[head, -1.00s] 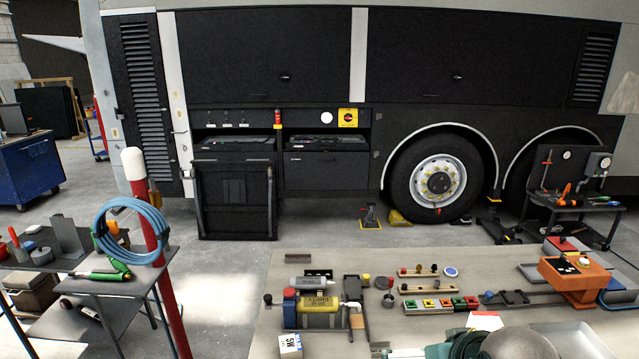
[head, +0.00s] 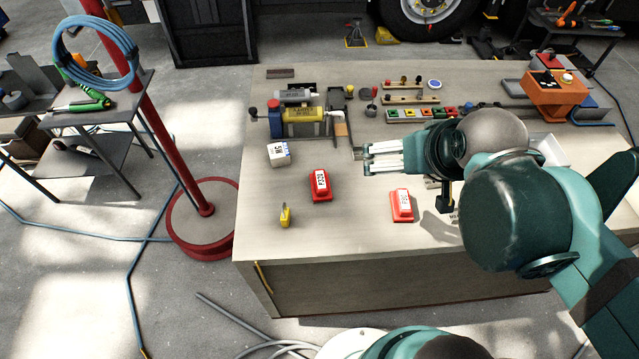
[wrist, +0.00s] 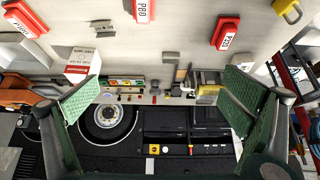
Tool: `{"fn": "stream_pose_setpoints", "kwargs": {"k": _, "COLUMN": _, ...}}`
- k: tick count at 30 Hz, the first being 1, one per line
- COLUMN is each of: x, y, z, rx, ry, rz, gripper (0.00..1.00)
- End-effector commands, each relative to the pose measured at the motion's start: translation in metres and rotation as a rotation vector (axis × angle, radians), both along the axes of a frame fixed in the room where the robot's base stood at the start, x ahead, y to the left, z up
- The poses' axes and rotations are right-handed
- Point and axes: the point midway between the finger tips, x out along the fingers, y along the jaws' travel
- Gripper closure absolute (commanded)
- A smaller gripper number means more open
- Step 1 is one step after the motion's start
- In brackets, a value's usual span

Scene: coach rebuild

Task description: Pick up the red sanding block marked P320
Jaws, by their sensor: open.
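A red sanding block (head: 320,186) lies on the bench at centre-left in the head view. In the wrist view it is the block (wrist: 225,34) at upper right; its small label looks like P320 or P220. A second red block (head: 401,206) lies to its right and reads P80 in the wrist view (wrist: 143,10). A third red block (wrist: 24,18) sits at upper left in the wrist view, its label unreadable. My gripper (head: 368,159) is open and empty above the bench, beyond the P80 block. Its spread fingers also show in the wrist view (wrist: 161,96).
A yellow padlock-like item (head: 285,215) lies left of the first block. A white box (head: 279,154) stands behind it. A yellow cylinder (head: 303,115) and other tools fill the back of the bench. A red post (head: 165,130) stands left.

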Motion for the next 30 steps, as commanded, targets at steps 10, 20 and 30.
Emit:
{"fn": "stream_pose_setpoints", "kwargs": {"k": 10, "x": 0.0, "y": 0.0, "z": 0.0, "rx": 0.0, "ry": 0.0, "rz": 0.0, "gripper": 0.01}}
{"fn": "stream_pose_setpoints", "kwargs": {"k": 20, "x": 0.0, "y": 0.0, "z": 0.0, "rx": 0.0, "ry": 0.0, "rz": 0.0, "gripper": 0.25}}
{"fn": "stream_pose_setpoints", "kwargs": {"k": 30, "x": 0.0025, "y": 0.0021, "z": 0.0003, "rx": 0.015, "ry": 0.008, "rz": -0.015, "gripper": 0.25}}
